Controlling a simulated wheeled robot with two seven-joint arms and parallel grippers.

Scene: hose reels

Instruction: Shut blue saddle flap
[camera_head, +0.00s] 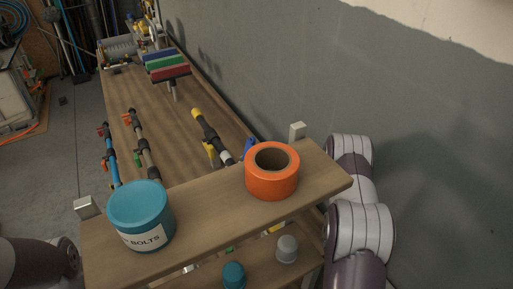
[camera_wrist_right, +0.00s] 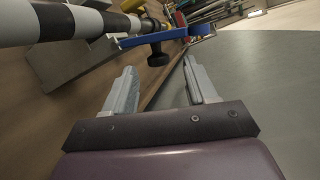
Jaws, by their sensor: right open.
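The blue saddle flap (camera_wrist_right: 160,37) sticks out sideways from beside a black-and-white banded pipe (camera_wrist_right: 65,24) in the right wrist view. It ends in a rounded tip, and a black knob sits just below it. It looks swung open. In the head view the shelf hides this gripper. My left gripper is out of view.
A raised wooden shelf (camera_head: 212,218) carries a teal bolts tub (camera_head: 141,214) and an orange tape roll (camera_head: 272,183). The grey wall (camera_head: 330,85) runs close along the bench's right side. Other pipes with coloured clips lie on the bench (camera_head: 165,110).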

